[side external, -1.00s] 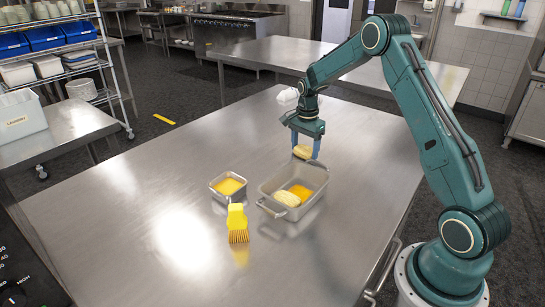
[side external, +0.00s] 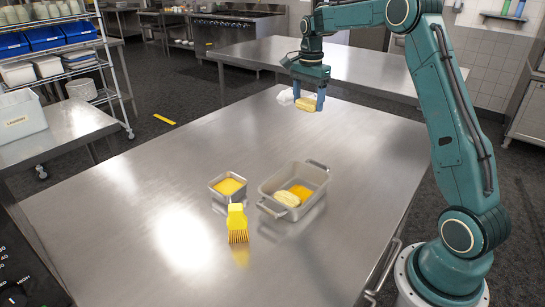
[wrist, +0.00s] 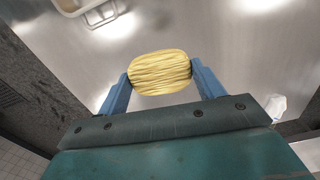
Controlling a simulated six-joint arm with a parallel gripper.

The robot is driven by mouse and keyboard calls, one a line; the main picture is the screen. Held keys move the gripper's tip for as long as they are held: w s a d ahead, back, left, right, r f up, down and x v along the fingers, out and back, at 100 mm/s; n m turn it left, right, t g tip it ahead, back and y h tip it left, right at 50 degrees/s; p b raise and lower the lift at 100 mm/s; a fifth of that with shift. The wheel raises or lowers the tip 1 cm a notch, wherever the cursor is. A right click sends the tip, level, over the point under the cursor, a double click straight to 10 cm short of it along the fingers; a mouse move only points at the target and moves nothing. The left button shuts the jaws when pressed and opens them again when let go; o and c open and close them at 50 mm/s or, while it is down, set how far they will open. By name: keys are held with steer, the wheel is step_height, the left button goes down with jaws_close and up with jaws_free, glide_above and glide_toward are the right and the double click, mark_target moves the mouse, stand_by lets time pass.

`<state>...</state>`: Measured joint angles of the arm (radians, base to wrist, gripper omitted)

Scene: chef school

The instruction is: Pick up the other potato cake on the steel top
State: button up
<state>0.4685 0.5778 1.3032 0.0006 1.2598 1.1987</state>
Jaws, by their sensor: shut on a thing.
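My gripper (side external: 306,103) is shut on a pale yellow, ridged oval potato cake (wrist: 160,72), held between its two blue fingers. In the side view the held cake (side external: 306,105) is in the air beyond the grey dish, near the far end of the steel top (side external: 140,185). Another potato cake (side external: 286,198) lies in the grey rectangular dish (side external: 264,193), beside an orange-yellow patch (side external: 301,191) on the dish floor. A corner of the dish also shows at the top left of the wrist view (wrist: 62,6).
A small square metal tin (side external: 214,189) of yellow liquid stands left of the dish. A yellow brush (side external: 237,218) leans at the tin's front. A white object (side external: 285,97) sits near the far edge, partly behind my gripper. The left part of the steel top is clear.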

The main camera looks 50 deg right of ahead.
mark_target(308, 101)
steer(key=shift+r, duration=1.6)
